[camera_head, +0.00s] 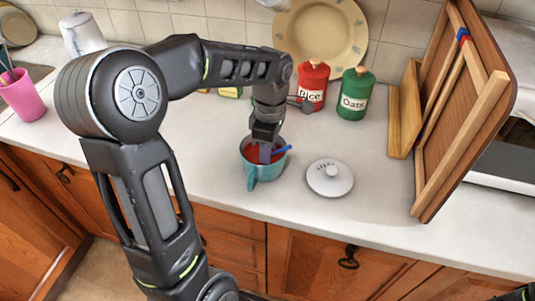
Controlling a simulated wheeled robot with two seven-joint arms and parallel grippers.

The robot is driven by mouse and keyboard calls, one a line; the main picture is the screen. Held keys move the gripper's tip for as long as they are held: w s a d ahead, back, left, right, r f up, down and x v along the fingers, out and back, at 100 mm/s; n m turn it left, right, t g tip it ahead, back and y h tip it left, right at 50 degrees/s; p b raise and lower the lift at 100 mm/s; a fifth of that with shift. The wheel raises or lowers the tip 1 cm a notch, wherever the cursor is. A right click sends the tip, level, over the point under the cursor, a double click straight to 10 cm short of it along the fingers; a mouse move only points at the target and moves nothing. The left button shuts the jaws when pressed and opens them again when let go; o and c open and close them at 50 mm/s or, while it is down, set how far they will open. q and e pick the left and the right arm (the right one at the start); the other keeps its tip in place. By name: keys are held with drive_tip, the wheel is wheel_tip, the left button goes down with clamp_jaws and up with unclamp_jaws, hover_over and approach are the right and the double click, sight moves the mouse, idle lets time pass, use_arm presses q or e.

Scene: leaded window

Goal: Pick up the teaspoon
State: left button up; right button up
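A teal mug (252,172) with something red inside stands on the white counter. A thin blue piece (284,149) sticks out over the mug's right rim; it looks like the handle of the teaspoon, though its bowl is hidden. My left gripper (265,153) points down into the mug's mouth, close beside or at the blue piece. Its fingertips are too small and partly hidden to tell whether they are closed on it. My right gripper is out of view; only a dark bit of my own body shows at the bottom right corner.
A white round lid (330,177) lies right of the mug. Red Rice (312,88) and green Oats (355,95) canisters stand behind, before a cream plate (321,30). A wooden board stand (462,115) rises at right. A pink cup (22,95) stands far left.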

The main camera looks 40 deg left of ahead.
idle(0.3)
use_arm(q)
clamp_jaws()
idle(0.5)
